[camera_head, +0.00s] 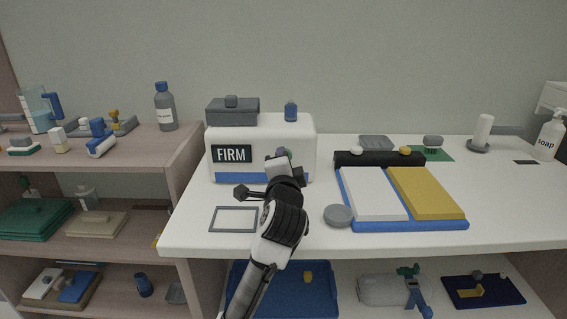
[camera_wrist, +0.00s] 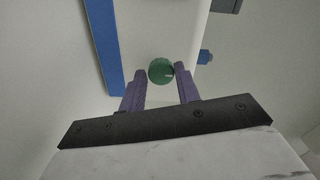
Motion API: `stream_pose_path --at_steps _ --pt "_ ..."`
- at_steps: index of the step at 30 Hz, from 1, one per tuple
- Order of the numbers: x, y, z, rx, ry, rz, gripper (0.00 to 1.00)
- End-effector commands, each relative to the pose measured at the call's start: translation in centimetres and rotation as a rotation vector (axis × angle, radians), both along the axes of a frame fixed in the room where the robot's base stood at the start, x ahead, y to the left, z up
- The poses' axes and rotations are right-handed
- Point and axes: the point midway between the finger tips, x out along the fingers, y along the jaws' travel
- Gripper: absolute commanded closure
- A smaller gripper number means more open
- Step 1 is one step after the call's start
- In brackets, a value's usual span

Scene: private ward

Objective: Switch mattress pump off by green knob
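The mattress pump (camera_head: 300,138) is a white box with a blue base strip and a "FIRM" label on its front. It stands on the white counter in the head view, and its white front also fills the upper middle of the wrist view (camera_wrist: 150,30). The green knob (camera_wrist: 161,71) shows in the wrist view with a pale mark at its right side. My gripper (camera_wrist: 160,88) has two purple fingers, apart, just below the knob and pointing at it; I cannot tell whether they touch it. In the head view my arm hides the knob and most of my gripper (camera_head: 282,153).
A grey box (camera_head: 232,113) and a small blue bottle (camera_head: 291,111) are on or behind the pump's top. A grey frame (camera_head: 234,219) and a round grey disc (camera_head: 339,215) lie on the counter. A blue tray (camera_head: 412,225) with white and yellow panels is to the right.

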Motion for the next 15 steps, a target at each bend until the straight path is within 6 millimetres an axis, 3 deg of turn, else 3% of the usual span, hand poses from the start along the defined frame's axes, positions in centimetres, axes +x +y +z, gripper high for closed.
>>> stream_pose_path --at_steps 1,4,15 --pt "0.0 -0.02 -0.06 0.0 0.001 0.0 0.61" --pt "0.0 -0.01 -0.03 0.001 0.0 0.0 0.48" --pt "-0.54 0.01 0.02 0.001 -0.002 0.0 0.48"
